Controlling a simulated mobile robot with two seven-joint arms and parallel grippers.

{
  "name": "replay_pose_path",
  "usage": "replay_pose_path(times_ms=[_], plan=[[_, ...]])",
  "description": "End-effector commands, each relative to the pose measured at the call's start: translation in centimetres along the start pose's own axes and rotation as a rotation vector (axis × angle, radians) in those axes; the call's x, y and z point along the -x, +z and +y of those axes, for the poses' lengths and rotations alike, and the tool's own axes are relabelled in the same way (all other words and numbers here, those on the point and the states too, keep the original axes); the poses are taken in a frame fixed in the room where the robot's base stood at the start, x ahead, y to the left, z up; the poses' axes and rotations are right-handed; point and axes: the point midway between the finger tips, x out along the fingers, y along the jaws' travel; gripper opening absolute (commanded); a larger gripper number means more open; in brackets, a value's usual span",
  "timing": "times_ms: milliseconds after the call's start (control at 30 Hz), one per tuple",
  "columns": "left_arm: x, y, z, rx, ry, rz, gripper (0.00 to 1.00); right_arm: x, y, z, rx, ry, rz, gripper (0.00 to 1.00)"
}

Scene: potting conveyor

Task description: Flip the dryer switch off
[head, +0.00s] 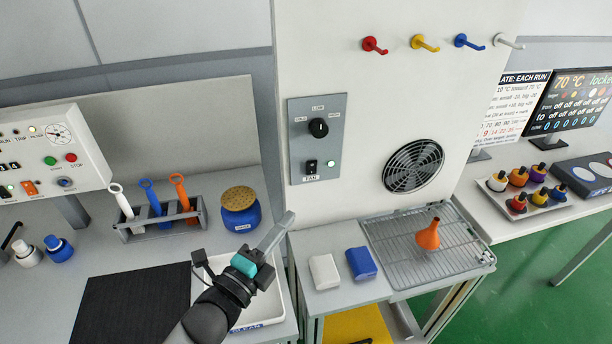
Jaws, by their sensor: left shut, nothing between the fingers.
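The dryer switch is a small black rocker (311,166) on the grey control panel (318,105) of the tall white cabinet, above a "FAN" label. A green lamp (331,162) beside it looks lit. I cannot tell the rocker's tilt for certain. A black knob (318,128) sits above it on the same panel. My left gripper (288,219) is shut and empty, its fingers pointing up and right. In the picture it is below and left of the switch, apart from it. My right gripper is not in view.
A wire rack (395,231) with an orange funnel (428,236) juts out below the round vent (412,166). White (324,271) and blue (361,263) blocks lie beside it. A blue jar (240,211) and a tool rack (160,228) stand left of my gripper. The cabinet face around the panel is clear.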

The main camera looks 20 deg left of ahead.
Motion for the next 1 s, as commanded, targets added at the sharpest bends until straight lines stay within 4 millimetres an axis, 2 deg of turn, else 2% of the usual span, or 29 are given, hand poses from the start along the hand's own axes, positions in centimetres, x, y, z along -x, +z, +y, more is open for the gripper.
replay_pose_path(times_ms=[267,900,1000], plan=[[-0.9,0.0,-0.1,0.002,-0.001,-0.001,0.0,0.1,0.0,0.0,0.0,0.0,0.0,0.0],[-10.4,0.0,-0.1,0.002,-0.001,-0.001,0.0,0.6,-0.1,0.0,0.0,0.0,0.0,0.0],[-11.4,1.3,0.0,0.0,0.002,-0.002,0.0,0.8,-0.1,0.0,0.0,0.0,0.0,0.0]])
